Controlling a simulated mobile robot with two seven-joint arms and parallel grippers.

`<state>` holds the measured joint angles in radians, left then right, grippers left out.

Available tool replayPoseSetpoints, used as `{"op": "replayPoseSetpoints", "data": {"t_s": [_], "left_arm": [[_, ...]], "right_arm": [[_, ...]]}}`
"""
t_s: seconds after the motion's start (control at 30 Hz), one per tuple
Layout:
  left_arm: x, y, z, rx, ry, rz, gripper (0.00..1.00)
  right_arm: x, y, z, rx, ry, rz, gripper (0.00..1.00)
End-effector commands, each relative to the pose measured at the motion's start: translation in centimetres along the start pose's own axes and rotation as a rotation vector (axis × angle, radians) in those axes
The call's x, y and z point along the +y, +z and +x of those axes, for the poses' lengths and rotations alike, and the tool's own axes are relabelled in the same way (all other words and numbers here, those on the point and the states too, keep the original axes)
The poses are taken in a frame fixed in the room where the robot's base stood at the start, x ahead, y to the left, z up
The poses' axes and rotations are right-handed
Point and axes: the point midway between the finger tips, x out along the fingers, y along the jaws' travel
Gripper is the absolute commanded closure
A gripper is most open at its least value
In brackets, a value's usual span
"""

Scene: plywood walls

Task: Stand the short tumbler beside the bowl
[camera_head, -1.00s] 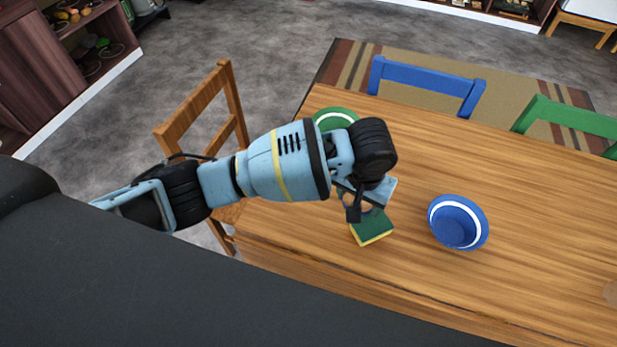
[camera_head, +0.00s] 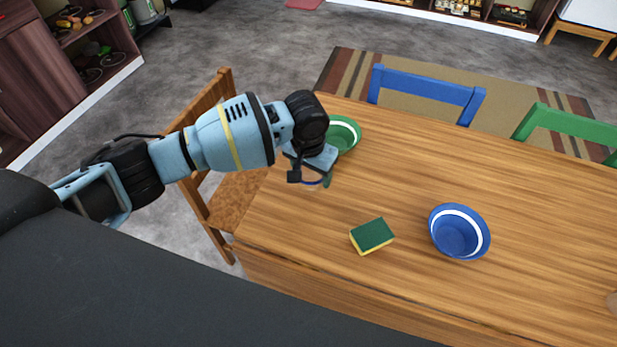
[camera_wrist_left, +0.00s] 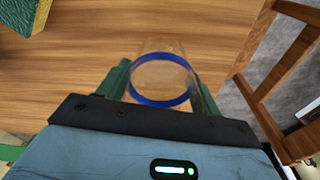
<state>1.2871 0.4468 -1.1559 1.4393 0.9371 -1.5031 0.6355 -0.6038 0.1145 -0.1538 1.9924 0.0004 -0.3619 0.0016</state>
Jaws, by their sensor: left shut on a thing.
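My left gripper (camera_head: 311,180) is shut on a clear tumbler with a blue rim (camera_wrist_left: 162,102). In the left wrist view the tumbler sits between the green fingers, its round rim facing the camera. In the head view the gripper mostly hides it. A green bowl (camera_head: 345,134) with a white band stands at the table's far left, just beyond the gripper and partly behind it. A blue bowl (camera_head: 458,232) stands farther right, well apart from the gripper. I cannot tell whether the tumbler touches the table. My right gripper is not in view.
A green and yellow sponge (camera_head: 372,235) lies on the wooden table (camera_head: 420,170), between the gripper and the blue bowl. A wooden chair (camera_head: 235,190) stands against the left edge. Blue (camera_head: 425,92) and green (camera_head: 570,132) chairs stand at the far side. The table's middle is clear.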

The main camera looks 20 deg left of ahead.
Motion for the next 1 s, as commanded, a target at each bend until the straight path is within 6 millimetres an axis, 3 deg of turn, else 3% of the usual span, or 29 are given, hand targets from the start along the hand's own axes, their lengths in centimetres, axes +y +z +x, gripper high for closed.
{"op": "replayPoseSetpoints", "data": {"t_s": [0.07, 0.3, 0.73, 0.77, 0.9, 1.0], "left_arm": [[-1.3, -0.3, 0.1, 0.002, -0.004, -0.005, 0.59], [-1.0, 0.2, 3.4, -0.001, -0.002, -0.001, 0.59], [-0.9, 0.2, 3.8, 0.001, -0.001, -0.002, 0.59], [-0.9, 0.2, 3.9, 0.001, -0.001, -0.002, 0.34], [-0.9, 0.2, 3.8, 0.001, -0.002, -0.002, 0.16], [-0.9, 0.2, 3.8, 0.001, -0.002, -0.001, 0.13]], "right_arm": [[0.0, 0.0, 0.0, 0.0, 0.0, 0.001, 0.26], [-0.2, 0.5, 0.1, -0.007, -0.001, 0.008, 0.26], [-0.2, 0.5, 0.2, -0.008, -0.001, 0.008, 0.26], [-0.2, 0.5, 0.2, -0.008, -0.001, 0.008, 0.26], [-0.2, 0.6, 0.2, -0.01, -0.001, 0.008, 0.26], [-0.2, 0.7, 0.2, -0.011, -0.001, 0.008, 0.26]]}}
